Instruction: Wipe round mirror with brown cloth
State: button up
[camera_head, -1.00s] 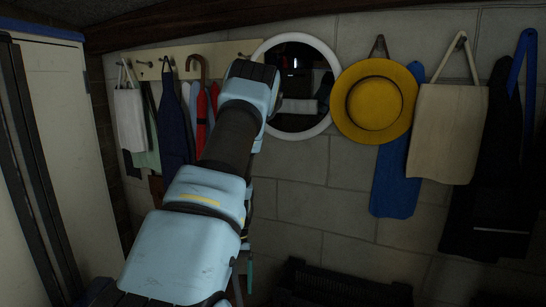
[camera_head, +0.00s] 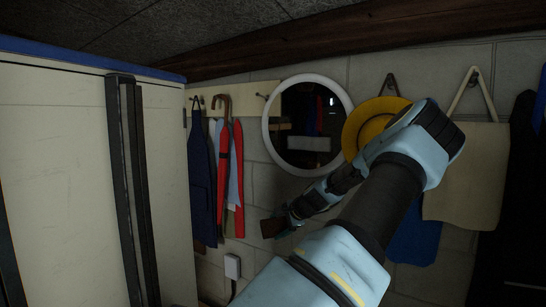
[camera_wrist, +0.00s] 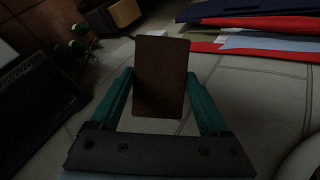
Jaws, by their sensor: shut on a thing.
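The round mirror (camera_head: 303,108) hangs on the stone wall, with dark glass and a white rim, left of the yellow hat. My gripper (camera_head: 290,216) is below the mirror and to its lower left, apart from it. It is shut on the brown cloth (camera_head: 271,228), which looks like a small flat rectangle. In the wrist view, the cloth (camera_wrist: 161,58) stands between the two teal fingers of my gripper (camera_wrist: 160,85). A pale curved edge (camera_wrist: 302,160) at the lower right of that view may be the mirror's rim.
A yellow hat (camera_head: 362,122) and a cream bag (camera_head: 465,185) hang right of the mirror. A dark apron (camera_head: 202,175) and red umbrellas (camera_head: 223,165) hang left. A pale cabinet (camera_head: 60,180) fills the left side. A white wall box (camera_head: 232,266) sits low.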

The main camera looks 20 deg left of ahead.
jog(key=w+a+r+m+t+h+b, duration=0.25)
jog(key=r+t, duration=0.35)
jog(key=r, duration=0.7)
jog(key=w+a+r+m+t+h+b, duration=0.15)
jog(key=w+r+m+t+h, duration=0.35)
jog(key=r, duration=0.9)
jog(key=shift+n+t+y, duration=0.25)
jog(key=shift+n+t, duration=0.15)
jog(key=shift+n, duration=0.25)
jog(key=shift+w+d+f+p, duration=0.1)
jog(key=shift+w+d+p, duration=0.4)
jog(key=shift+w+d, duration=0.25)
jog(key=shift+w+d+p, duration=0.45)
jog(key=shift+w+d, duration=0.1)
jog(key=shift+w, duration=0.3)
jog(key=shift+w+d, duration=0.3)
jog(key=shift+w, duration=0.5)
